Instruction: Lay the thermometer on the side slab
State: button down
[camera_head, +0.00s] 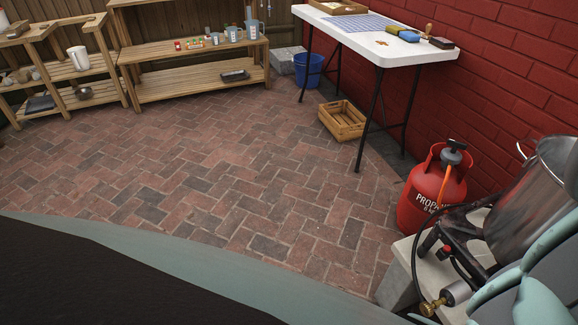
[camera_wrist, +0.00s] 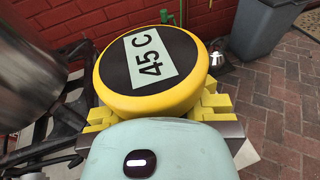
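The thermometer (camera_wrist: 150,68) has a round black face with a yellow rim and a pale display reading 45 C. It fills the middle of the wrist view, close to the camera. My gripper (camera_wrist: 158,112) shows yellow finger parts on both sides of the dial and appears shut on the thermometer; the dial hides the fingertips and the probe. In the head view a pale slab (camera_head: 407,253) lies under and beside the burner stand at the lower right; I cannot tell whether it is the side slab. The thermometer does not show there.
A steel pot (camera_head: 522,205) stands on the burner beside a red propane cylinder (camera_head: 428,190). A white folding table (camera_head: 395,48), a wooden crate (camera_head: 343,120) and a blue bucket (camera_head: 310,68) stand behind. The wrist view shows a small kettle (camera_wrist: 218,58) and a grey bin (camera_wrist: 262,30).

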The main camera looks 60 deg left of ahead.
jog(key=shift+s+a+f, duration=0.15)
jog(key=shift+f, duration=0.05)
jog(key=c, duration=1.1)
grip_release()
jog(key=shift+r, duration=0.1)
jog(key=shift+c, duration=0.2)
jog(key=v, duration=1.2)
jog(key=shift+p, duration=0.35)
